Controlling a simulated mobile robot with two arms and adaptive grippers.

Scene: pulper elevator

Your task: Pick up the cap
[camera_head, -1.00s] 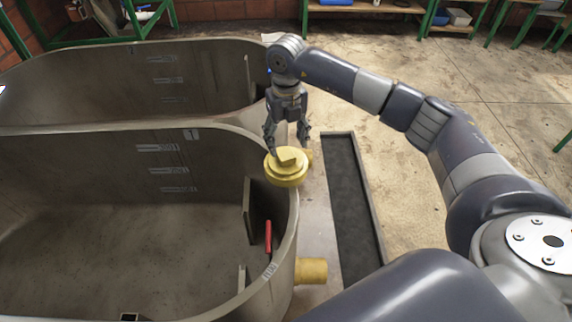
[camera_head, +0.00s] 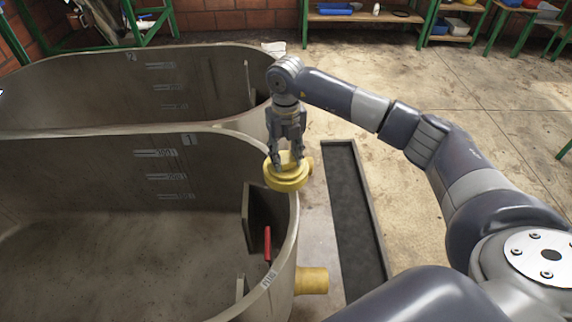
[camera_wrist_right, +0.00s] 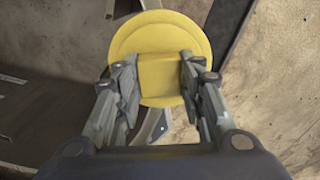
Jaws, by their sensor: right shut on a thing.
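The yellow round cap (camera_head: 287,180) sits at the rim of the near tank, at its right corner, in the head view. My right gripper (camera_head: 288,160) is above it, with its fingers shut on the cap's raised grip. In the right wrist view the cap (camera_wrist_right: 160,40) shows as a yellow disc with a block-shaped grip, and the fingers of my right gripper (camera_wrist_right: 160,78) press on both sides of that block. I cannot tell whether the cap is lifted off the rim. My left gripper is not in view.
The near tank (camera_head: 150,130) and the far tank (camera_head: 210,55) stand open at left. A red handle (camera_head: 267,243) is inside the near tank. A yellow pipe stub (camera_head: 311,280) sticks out below. A dark floor channel (camera_head: 355,220) runs at right, with open floor beyond.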

